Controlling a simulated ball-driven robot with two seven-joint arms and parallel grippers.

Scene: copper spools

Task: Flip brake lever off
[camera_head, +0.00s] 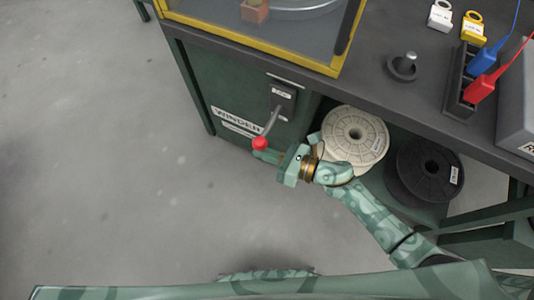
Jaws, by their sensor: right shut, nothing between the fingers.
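The brake lever (272,122) is a grey rod with a red knob (260,143) on its end. It slants down and left from a dark switch box (283,98) on the front of the green winder cabinet. My right gripper (262,152) is shut and empty, with its fingers at or just below the red knob. I cannot tell whether they touch it. The small label on the box is too blurred to read. My left gripper is not in view.
A cream spool (355,137) and a black spool (430,170) sit on the shelf below the bench, close to my right arm. A yellow-edged clear guard (255,42) stands above the cabinet. Grey floor (100,180) is free on the left.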

